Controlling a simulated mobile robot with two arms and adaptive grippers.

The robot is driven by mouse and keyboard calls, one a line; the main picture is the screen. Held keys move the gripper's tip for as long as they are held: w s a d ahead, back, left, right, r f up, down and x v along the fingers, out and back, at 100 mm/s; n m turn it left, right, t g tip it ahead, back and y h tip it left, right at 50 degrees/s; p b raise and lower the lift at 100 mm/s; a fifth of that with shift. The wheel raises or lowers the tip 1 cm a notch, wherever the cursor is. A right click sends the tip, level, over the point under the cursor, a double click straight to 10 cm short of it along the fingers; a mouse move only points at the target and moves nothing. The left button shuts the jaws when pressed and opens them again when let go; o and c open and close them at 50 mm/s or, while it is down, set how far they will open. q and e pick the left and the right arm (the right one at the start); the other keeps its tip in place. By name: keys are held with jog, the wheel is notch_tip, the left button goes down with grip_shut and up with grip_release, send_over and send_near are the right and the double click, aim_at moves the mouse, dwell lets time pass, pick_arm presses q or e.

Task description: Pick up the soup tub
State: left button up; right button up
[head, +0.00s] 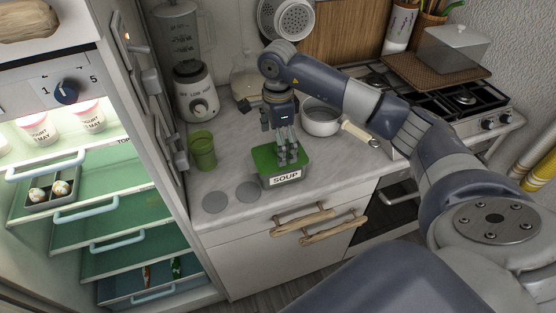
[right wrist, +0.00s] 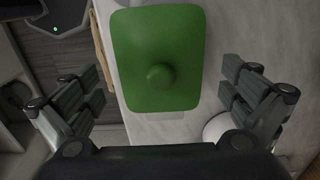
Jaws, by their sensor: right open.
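The soup tub (head: 285,177) stands on the counter near its front edge. It has a green lid and a white label reading SOUP. In the right wrist view its green lid (right wrist: 158,62) with a round knob lies ahead, between and beyond the fingers. My right gripper (head: 288,158) points down over the tub in the head view, covering part of the lid. In the right wrist view my right gripper (right wrist: 160,100) is open with its fingers wide apart and nothing between them. I cannot tell whether the fingers touch the tub. My left gripper is not in view.
A green cup (head: 203,151) stands left of the tub, with a blender (head: 194,92) behind it. A white saucepan (head: 320,118) stands behind right. Two grey discs (head: 217,202) lie at the front left. The open fridge (head: 110,190) is at left. Driftwood handles (head: 305,218) stick out below the counter.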

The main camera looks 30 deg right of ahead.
jog(key=shift+f, duration=0.85)
jog(key=shift+w+f+p, duration=0.1)
jog(key=shift+f+p, duration=0.25)
jog(key=shift+p, duration=0.05)
jog(key=f, duration=0.1)
jog(key=f+p, duration=0.2)
jog(key=f, duration=0.1)
jog(key=shift+d, duration=0.25)
jog(key=shift+f, duration=0.4)
jog(key=shift+c, duration=1.1)
jog(key=c, duration=0.5)
jog(key=shift+s, duration=0.2)
jog(key=c, duration=0.6)
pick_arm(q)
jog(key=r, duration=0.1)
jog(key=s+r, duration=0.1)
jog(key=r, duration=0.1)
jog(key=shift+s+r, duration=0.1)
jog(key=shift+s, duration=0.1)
